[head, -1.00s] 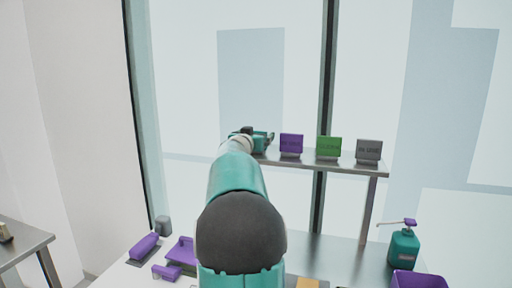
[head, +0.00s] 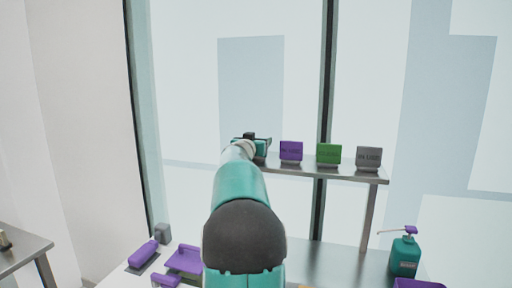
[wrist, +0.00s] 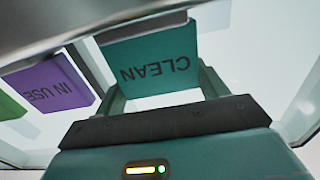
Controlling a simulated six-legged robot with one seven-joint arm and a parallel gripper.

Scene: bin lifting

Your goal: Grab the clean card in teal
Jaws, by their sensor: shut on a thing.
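The teal card (wrist: 155,65), lettered CLEAN, appears upside down in the wrist view, between the two fingers of my gripper (wrist: 160,88). My gripper is shut on it. In the head view my gripper (head: 252,147) is at the left end of the raised metal shelf (head: 330,172). There the card is hard to tell from my teal gripper. Whether the card still touches the shelf cannot be told.
A purple IN USE card (head: 291,151), a green CLEAN card (head: 328,154) and a grey IN USE card (head: 368,157) stand along the shelf to the right. A teal pump bottle (head: 404,256) and purple tools (head: 145,252) are on the table below. Window panes are behind.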

